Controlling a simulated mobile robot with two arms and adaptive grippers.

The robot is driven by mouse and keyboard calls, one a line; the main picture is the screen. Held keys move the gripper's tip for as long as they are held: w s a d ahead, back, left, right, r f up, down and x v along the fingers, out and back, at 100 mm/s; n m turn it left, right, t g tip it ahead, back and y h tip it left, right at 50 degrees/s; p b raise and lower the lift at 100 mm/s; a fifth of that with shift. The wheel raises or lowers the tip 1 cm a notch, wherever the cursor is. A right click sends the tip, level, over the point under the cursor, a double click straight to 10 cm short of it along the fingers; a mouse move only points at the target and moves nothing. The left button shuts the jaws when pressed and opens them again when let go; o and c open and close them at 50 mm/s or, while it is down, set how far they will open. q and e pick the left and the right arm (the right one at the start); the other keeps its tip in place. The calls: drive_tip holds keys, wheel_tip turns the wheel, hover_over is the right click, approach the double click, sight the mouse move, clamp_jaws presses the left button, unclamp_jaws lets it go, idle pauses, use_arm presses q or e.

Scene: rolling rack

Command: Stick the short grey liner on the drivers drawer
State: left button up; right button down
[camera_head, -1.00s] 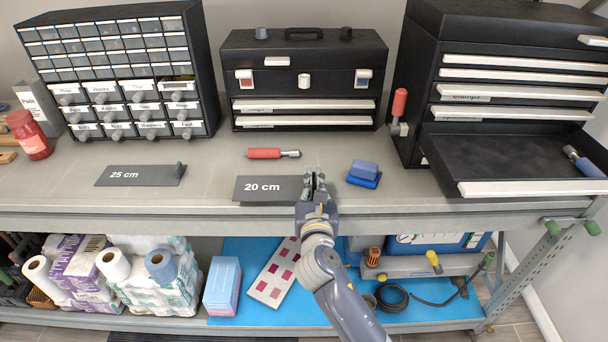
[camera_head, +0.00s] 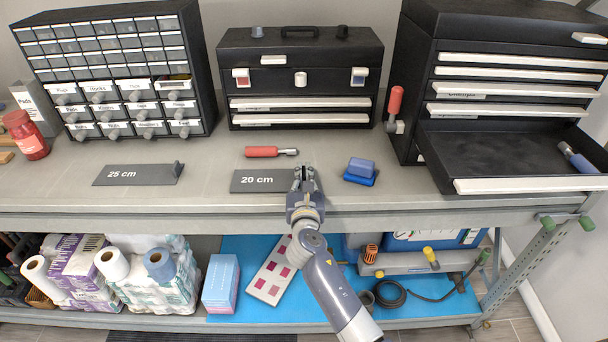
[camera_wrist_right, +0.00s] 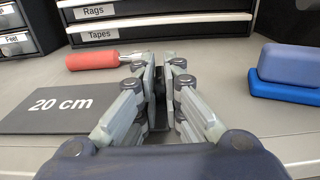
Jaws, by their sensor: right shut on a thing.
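The short grey liner (camera_head: 258,181), marked "20 cm", lies flat on the bench near its front edge; it also shows in the right wrist view (camera_wrist_right: 62,108). My right gripper (camera_head: 304,172) is at the liner's right end, shut on a dark upright tab there (camera_wrist_right: 160,112). The fingers hide most of the tab. An open, dark drawer (camera_head: 480,155) with a white front juts from the right tool chest. A blue-handled tool (camera_head: 577,158) lies at its right side. I cannot read a drivers label on it. My left gripper is out of view.
A longer liner (camera_head: 136,175) marked "25 cm" lies left. A red screwdriver (camera_head: 270,151) lies behind the short liner. A blue block stack (camera_head: 360,171) sits between my right gripper and the open drawer. A red-handled tool (camera_head: 395,105) stands beside the right chest.

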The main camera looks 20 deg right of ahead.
drive_tip(key=shift+f, duration=0.25)
drive_tip(key=c, duration=1.7)
unclamp_jaws()
drive_tip(key=shift+r, duration=0.1)
